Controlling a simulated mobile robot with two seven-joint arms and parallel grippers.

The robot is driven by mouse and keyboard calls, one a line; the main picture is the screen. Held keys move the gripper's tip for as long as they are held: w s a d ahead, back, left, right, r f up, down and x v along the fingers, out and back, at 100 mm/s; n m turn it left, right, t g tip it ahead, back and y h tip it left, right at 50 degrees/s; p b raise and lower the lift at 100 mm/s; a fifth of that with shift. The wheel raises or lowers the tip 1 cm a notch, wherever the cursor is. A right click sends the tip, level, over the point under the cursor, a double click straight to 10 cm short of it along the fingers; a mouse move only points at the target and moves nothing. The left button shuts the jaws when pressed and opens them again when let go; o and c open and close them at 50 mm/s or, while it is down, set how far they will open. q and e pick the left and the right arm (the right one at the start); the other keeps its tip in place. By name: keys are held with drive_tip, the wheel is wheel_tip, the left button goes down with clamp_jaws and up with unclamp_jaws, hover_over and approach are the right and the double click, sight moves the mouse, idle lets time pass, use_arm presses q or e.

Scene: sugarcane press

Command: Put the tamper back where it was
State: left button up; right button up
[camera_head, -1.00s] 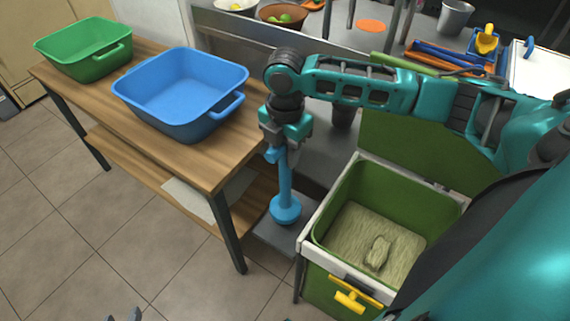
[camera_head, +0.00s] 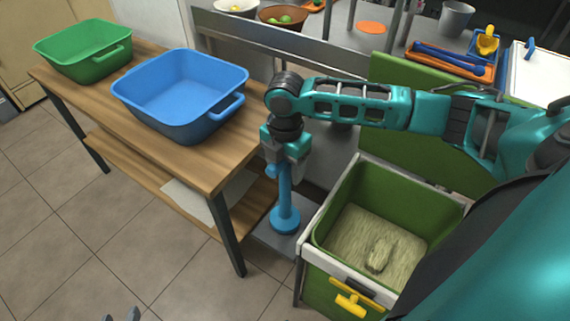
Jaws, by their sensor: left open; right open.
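The blue tamper (camera_head: 285,205) stands upright with its round foot on a low grey plate (camera_head: 262,238), between the wooden table and the green bin. My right gripper (camera_head: 284,163) points down at the top of the tamper's handle. Its fingers are open on either side of the handle, and part of the handle's top is hidden by them. My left gripper (camera_head: 121,315) shows only its fingertips at the bottom edge. They are apart, with nothing visible between them, over the floor and far from the tamper.
The green bin (camera_head: 330,232) with pale fibrous material and a yellow handle stands right of the tamper. The wooden table (camera_head: 205,165) on the left holds a blue tub (camera_head: 180,120) and a green tub (camera_head: 85,62). A metal counter with bowls and tools lies behind.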

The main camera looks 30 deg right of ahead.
use_arm(q)
drive_tip(key=shift+s+f, duration=0.1)
use_arm(e)
drive_tip(key=shift+r, duration=0.1)
wheel_tip(320, 180, up, 12)
drive_tip(key=p, duration=0.3)
drive_tip(key=shift+f, duration=0.25)
use_arm(q)
drive_tip(key=shift+s+a+r, duration=0.35)
drive_tip(key=shift+a+r, duration=0.15)
drive_tip(key=shift+a, duration=0.05)
use_arm(e)
drive_tip(key=shift+r, duration=0.35)
